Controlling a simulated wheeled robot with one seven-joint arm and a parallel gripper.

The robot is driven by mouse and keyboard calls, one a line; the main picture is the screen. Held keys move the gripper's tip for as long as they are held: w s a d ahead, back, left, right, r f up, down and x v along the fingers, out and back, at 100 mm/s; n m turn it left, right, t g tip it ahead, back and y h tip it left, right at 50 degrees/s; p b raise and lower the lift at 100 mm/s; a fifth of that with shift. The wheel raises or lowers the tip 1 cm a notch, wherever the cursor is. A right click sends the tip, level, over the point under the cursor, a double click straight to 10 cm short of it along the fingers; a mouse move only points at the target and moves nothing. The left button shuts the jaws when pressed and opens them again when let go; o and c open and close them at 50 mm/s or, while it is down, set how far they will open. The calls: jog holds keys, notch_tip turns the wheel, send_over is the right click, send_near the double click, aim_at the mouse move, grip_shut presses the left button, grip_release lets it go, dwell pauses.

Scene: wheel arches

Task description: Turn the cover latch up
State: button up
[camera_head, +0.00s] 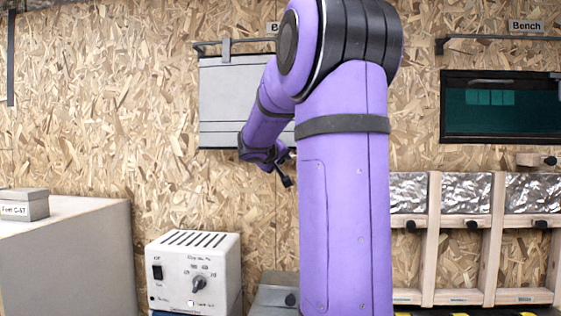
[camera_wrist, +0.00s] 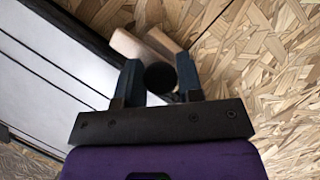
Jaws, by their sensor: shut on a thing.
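The light grey cover (camera_head: 230,105) hangs on the chipboard wall, partly behind my arm. It also fills the upper left of the wrist view (camera_wrist: 50,60), slanted by the camera's roll. The wooden latch (camera_wrist: 130,45) sits by the cover's edge. Its dark round knob (camera_wrist: 160,77) is between my fingers. My gripper (camera_wrist: 159,70) is shut on the knob. In the head view my gripper (camera_head: 287,170) is near the cover's lower right corner, and my arm hides the latch there. The latch's exact angle is hard to tell.
A dark teal window cover (camera_head: 500,107) with its own wooden latch (camera_head: 530,159) is at right. A white control box (camera_head: 193,272) and a grey cabinet (camera_head: 65,255) are lower left.

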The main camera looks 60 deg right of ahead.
jog(key=n+h, duration=0.1)
jog(key=n, duration=0.2)
jog(key=shift+n+g+h, duration=0.3)
jog(key=shift+g+h, duration=0.1)
jog(key=n+h, duration=0.1)
jog(key=n, duration=0.3)
jog(key=shift+h, duration=0.3)
jog(key=shift+n+t+h, duration=0.55)
jog(key=shift+n+h, duration=0.05)
jog(key=shift+n, duration=1.65)
jog(key=shift+n+t+h, duration=0.55)
jog(key=shift+n+h, duration=0.05)
jog(key=shift+n, duration=1.65)
jog(key=o, duration=0.9)
jog(key=shift+a, duration=0.1)
